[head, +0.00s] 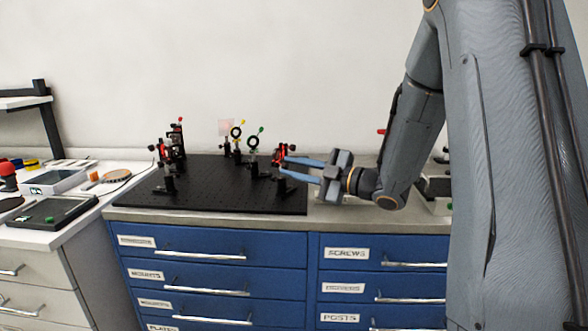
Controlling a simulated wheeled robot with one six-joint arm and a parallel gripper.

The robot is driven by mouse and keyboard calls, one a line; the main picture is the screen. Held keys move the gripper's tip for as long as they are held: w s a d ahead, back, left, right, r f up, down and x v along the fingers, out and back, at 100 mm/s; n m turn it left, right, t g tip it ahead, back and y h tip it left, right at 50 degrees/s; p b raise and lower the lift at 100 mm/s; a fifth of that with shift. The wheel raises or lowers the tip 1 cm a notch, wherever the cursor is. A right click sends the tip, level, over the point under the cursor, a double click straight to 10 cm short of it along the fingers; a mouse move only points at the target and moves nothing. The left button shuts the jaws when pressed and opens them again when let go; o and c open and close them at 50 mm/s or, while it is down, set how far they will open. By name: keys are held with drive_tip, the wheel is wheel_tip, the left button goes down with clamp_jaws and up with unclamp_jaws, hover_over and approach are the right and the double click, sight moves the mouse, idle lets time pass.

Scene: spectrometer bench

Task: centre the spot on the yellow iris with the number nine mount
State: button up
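An iris with a small yellow tip (238,132) stands upright on a post toward the back of the black breadboard. I cannot make out a light spot on it. A red and black mount (279,155) stands at the right part of the breadboard, partly behind my fingers. Other red and black mounts (176,139) stand at the left. No number is legible on any mount, so I cannot tell which is number nine. My gripper (283,166) reaches in from the right, its two blue fingers apart, with tips beside the right mount. I cannot tell whether they touch it.
A second iris with a green tip (253,141) stands just right of the yellow one. A pale pinkish card (225,127) is behind them. The black breadboard (225,198) has free room in front. A side bench (75,228) with instruments is at left.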

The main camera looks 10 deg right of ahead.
drive_tip(key=shift+o, duration=1.2)
drive_tip(key=b+v, duration=0.1)
drive_tip(key=v, duration=0.6)
drive_tip(key=shift+s+d, duration=0.3)
